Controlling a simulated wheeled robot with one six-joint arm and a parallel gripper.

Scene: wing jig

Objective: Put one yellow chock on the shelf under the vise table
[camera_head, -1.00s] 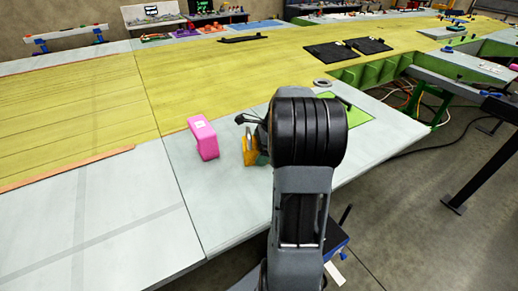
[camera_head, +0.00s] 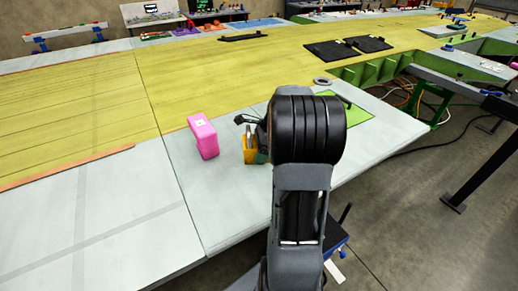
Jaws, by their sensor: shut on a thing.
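A yellow chock (camera_head: 248,157) stands on the grey-white table top, just left of my arm's dark wrist. My gripper (camera_head: 250,139) is at the chock and shut on it. A grey finger shows against the chock's upper part; the rest of the gripper is mostly hidden behind my wrist. A small teal piece shows at the chock's right side, partly covered. A blue and black object (camera_head: 337,236) shows low beside my arm, below the table edge; I cannot tell if it belongs to the vise table. No shelf can be made out.
A pink block (camera_head: 203,137) stands left of the chock. A grey ring (camera_head: 323,82) and a green mat (camera_head: 352,116) lie beyond and right of my wrist. The large yellow panel (camera_head: 210,75) fills the back. The front left table top is clear.

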